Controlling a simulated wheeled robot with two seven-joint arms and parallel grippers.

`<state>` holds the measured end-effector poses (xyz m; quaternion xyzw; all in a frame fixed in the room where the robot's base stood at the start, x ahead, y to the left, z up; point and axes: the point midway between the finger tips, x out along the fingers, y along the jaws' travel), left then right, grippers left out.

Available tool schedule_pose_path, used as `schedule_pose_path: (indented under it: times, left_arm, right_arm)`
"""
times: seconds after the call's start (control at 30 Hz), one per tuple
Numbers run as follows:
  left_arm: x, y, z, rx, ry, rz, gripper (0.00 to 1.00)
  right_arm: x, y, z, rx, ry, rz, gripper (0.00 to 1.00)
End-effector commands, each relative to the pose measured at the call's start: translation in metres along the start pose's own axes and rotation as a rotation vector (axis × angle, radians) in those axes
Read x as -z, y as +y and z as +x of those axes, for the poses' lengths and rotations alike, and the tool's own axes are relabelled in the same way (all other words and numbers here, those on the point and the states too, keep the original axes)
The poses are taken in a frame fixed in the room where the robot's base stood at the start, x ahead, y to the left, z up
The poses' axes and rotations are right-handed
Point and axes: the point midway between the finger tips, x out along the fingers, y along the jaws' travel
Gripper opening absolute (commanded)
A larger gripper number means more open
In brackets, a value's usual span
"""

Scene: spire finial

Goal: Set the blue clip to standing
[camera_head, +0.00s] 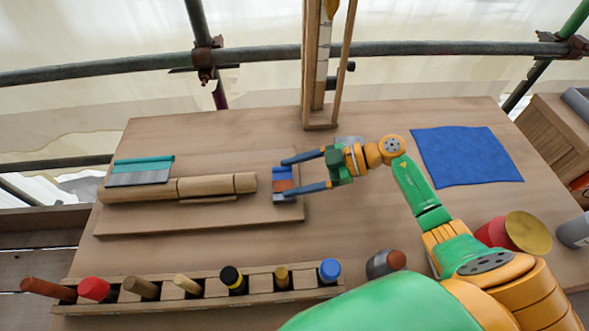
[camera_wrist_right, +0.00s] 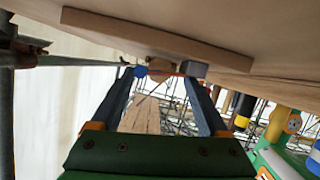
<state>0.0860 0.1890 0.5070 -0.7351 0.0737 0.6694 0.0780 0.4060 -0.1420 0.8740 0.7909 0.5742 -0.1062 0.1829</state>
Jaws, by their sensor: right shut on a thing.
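The blue clip (camera_head: 282,172) is at the right end of the low wooden board, with an orange-brown patch below its blue part. My right gripper (camera_head: 285,178) reaches it from the right, its two long blue-grey fingers around it, and is shut on it. I cannot tell clearly whether the clip stands or lies, as the fingers partly cover it. In the right wrist view the fingertips (camera_wrist_right: 168,74) are near a blue round part and a grey block, small and hard to make out. My left gripper is not in view.
A wooden dowel (camera_head: 218,185) and a teal-topped grey piece (camera_head: 140,172) lie on the board (camera_head: 200,222). A front rack (camera_head: 210,288) holds several coloured pegs. A wooden frame (camera_head: 320,126) stands behind. A blue cloth (camera_head: 465,156) lies right. Cans stand at far right.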

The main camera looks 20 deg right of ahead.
Motion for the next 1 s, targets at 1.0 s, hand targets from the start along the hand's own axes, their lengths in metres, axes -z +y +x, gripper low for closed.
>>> schedule_pose_path:
  times: [1.0]
  left_arm:
    - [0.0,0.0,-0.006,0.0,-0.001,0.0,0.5]
  right_arm:
    - [0.015,-0.025,-0.006,-0.367,0.001,-0.884,0.23]
